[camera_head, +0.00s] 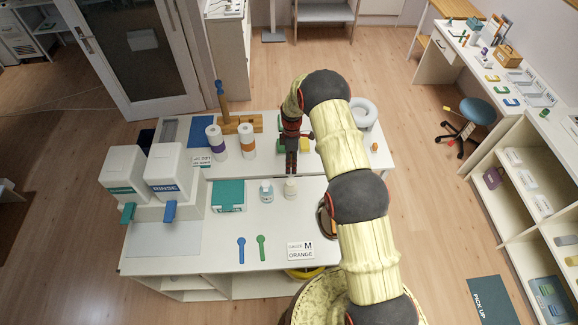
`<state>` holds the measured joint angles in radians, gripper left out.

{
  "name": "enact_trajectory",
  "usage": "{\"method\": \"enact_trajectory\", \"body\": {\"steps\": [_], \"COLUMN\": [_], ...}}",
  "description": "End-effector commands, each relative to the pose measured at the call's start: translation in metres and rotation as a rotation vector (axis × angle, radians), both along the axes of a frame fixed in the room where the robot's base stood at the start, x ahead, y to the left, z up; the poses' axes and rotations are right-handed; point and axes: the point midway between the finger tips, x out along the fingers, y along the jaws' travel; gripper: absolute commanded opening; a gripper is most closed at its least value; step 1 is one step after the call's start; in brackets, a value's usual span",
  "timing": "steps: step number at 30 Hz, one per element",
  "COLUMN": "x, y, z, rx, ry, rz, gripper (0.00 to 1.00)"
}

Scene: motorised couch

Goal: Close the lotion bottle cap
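Two small white bottles stand side by side on the near white table (165,262). The left bottle (266,193) has a bluish label; the right one (290,188) is plain and cream-coloured. I cannot tell which is the lotion bottle, and the state of their caps is too small to make out. My gripper (291,168) hangs above the table's back part, just behind the right bottle in the picture, with no clear contact. Its fingers are dark and small here, so I cannot tell whether they are open or shut.
Two white dispensers (167,172) stand at the left. A teal box (229,196), blue spoon (241,250), green spoon (262,247) and ORANGE card (300,251) lie near the bottles. My arm covers the table's right side.

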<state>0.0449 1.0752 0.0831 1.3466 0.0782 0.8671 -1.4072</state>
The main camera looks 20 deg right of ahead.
Motion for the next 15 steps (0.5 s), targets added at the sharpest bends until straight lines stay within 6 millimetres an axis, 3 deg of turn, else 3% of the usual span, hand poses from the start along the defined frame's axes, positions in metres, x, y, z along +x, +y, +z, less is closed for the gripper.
{"method": "enact_trajectory", "body": {"steps": [15], "x": [-0.0001], "y": [-0.0001], "z": [0.0002], "rx": [0.000], "ry": [0.000], "rz": [0.000], "gripper": [0.00]}}
